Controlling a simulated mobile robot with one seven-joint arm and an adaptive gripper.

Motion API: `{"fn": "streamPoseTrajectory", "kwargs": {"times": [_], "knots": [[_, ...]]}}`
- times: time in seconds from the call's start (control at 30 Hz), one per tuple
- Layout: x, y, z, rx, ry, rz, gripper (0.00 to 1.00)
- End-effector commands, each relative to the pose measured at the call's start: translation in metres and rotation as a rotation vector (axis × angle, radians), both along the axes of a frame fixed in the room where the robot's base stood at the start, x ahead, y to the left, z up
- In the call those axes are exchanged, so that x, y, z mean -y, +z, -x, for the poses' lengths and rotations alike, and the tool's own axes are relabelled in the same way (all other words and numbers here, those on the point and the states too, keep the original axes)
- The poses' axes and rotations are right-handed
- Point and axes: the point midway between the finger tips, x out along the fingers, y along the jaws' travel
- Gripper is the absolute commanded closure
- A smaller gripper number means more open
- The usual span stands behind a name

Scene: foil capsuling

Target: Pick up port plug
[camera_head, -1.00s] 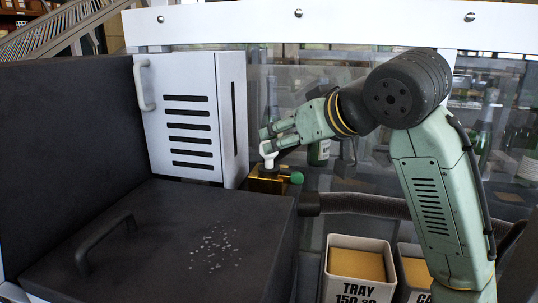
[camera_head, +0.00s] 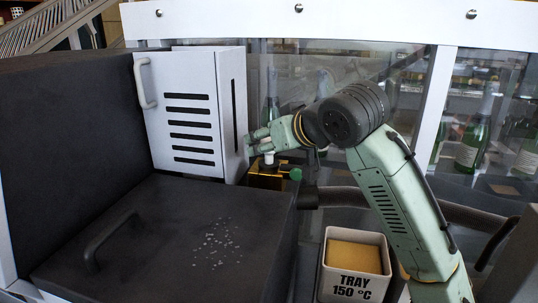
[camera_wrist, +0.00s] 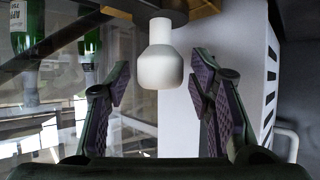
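The port plug (camera_wrist: 159,68) is a white, bottle-shaped piece with a narrow neck and a wider body. In the wrist view it appears neck-up against a dark round fitting (camera_wrist: 140,8). In the head view a small white bit of the plug (camera_head: 268,158) shows just above a brass block (camera_head: 264,180). My gripper (camera_wrist: 158,100) is open, with one finger on each side of the plug in the wrist view. Gaps show between both fingertips and the plug. In the head view my gripper (camera_head: 258,141) is right at the plug and partly hides it.
A green knob (camera_head: 296,174) sticks out right of the brass block. A white slotted cabinet (camera_head: 188,115) stands close left. A dark lid (camera_head: 160,240) with a handle lies in front. A tray box (camera_head: 354,285) stands lower right. Bottles (camera_head: 470,140) stand behind clear panels.

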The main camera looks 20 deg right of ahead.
Motion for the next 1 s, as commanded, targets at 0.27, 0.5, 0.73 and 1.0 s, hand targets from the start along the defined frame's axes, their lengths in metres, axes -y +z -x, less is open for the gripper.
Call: {"fn": "streamPoseTrajectory", "kwargs": {"times": [0.27,0.5,0.73,1.0], "knots": [[0.0,0.0002,0.0001,0.0,0.0,0.0,0.72],[0.0,0.0002,0.0001,0.0,0.0,0.0,0.88],[0.0,0.0005,0.0002,0.0,0.0,0.0,1.0],[0.0,0.0029,-0.0001,0.0,0.0,0.001,1.0]]}}
